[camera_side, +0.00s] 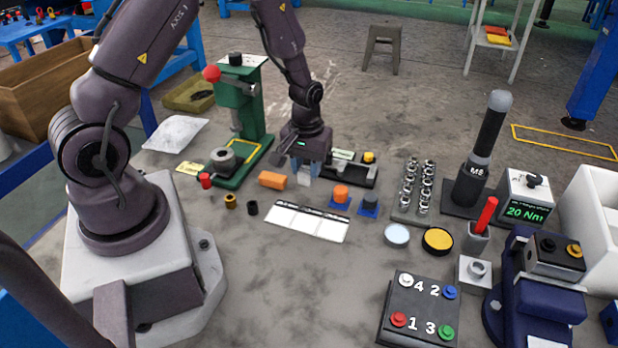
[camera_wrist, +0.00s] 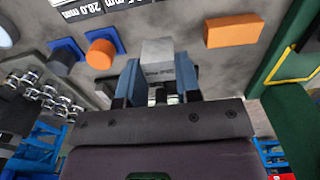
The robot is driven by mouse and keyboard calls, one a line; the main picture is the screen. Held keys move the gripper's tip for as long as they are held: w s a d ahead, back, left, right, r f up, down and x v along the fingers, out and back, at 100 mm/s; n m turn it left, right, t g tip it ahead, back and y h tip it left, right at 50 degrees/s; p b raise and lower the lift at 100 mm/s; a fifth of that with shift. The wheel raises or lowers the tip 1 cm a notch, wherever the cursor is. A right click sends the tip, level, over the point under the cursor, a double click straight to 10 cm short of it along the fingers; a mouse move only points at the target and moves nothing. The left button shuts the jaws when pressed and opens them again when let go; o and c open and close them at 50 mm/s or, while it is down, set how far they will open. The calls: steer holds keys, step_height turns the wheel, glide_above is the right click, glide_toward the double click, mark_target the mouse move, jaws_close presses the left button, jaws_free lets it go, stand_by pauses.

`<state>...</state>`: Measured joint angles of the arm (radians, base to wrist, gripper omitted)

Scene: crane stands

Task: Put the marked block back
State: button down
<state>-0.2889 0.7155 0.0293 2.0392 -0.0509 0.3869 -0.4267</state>
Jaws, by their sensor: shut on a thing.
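My gripper (camera_side: 306,172) is shut on a light grey block (camera_wrist: 158,50), which sits between the blue-grey fingers in the wrist view. In the side view the block is a small pale patch (camera_side: 304,179) under the fingers, low over the floor; I cannot tell whether it touches it. Its face shows faint dark marks near the fingers, too small to read. An orange block (camera_side: 272,180) lies apart, left of my gripper; it also shows in the wrist view (camera_wrist: 234,30). A white panelled strip (camera_side: 306,222) lies in front; its lettering shows in the wrist view (camera_wrist: 97,8).
An orange cylinder (camera_side: 341,192) and a dark grey piece (camera_side: 370,200) stand on blue squares to the right. A green press (camera_side: 240,110) stands behind left. A black tray (camera_side: 362,172) lies close behind right. Small red, yellow and black cylinders lie left.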

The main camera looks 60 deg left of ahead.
steer(key=shift+w+f, duration=0.2)
steer(key=shift+f, duration=0.1)
steer(key=shift+w+a+f, duration=0.1)
steer(key=shift+w+f, duration=0.05)
steer(key=shift+f, duration=1.5)
steer(key=shift+f, duration=0.2)
steer(key=c, duration=0.8)
jaws_free()
steer(key=shift+r, duration=0.15)
